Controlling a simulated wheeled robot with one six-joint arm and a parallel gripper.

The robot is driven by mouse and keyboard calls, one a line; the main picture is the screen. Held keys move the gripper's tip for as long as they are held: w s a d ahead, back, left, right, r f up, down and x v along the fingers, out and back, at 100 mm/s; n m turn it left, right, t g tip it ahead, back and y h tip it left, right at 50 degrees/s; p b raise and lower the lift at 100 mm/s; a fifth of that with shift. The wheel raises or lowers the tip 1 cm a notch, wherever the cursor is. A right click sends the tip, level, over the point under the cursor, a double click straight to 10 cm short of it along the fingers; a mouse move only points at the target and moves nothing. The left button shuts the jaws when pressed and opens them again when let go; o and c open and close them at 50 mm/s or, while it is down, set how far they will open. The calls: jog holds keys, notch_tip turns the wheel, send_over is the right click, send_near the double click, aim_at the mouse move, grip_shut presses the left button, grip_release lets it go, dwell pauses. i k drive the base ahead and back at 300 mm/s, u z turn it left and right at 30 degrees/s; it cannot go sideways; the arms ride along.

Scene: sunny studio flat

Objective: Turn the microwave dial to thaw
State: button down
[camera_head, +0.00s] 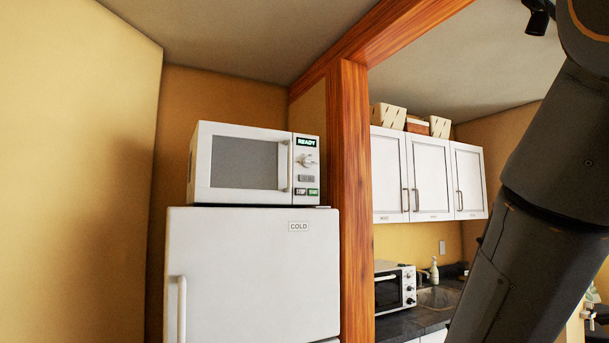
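The white microwave (243,163) stands on top of the white fridge (252,268), with its door shut. Its dial (308,160) is a pale round knob at the upper right of the front, below a green-lit display (306,142) that reads READY. The marks around the dial are too small to read, so I cannot tell its setting. Small buttons (306,192) sit below the dial. My dark arm crosses the right side of the view, well apart from the microwave. I cannot make out my gripper in this view.
A wooden post (354,200) stands right of the fridge. Beyond it are white wall cupboards (430,175), a toaster oven (394,288) on a dark counter, and a sink (438,297). A yellow wall (75,180) is at the left. The space before the microwave looks clear.

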aim_at(307, 162)
jog(key=u, duration=0.45)
jog(key=k, duration=0.5)
jog(key=u, duration=0.65)
jog(key=i, duration=0.35)
jog(key=z, duration=1.05)
jog(key=i, duration=0.9)
jog(key=z, duration=0.85)
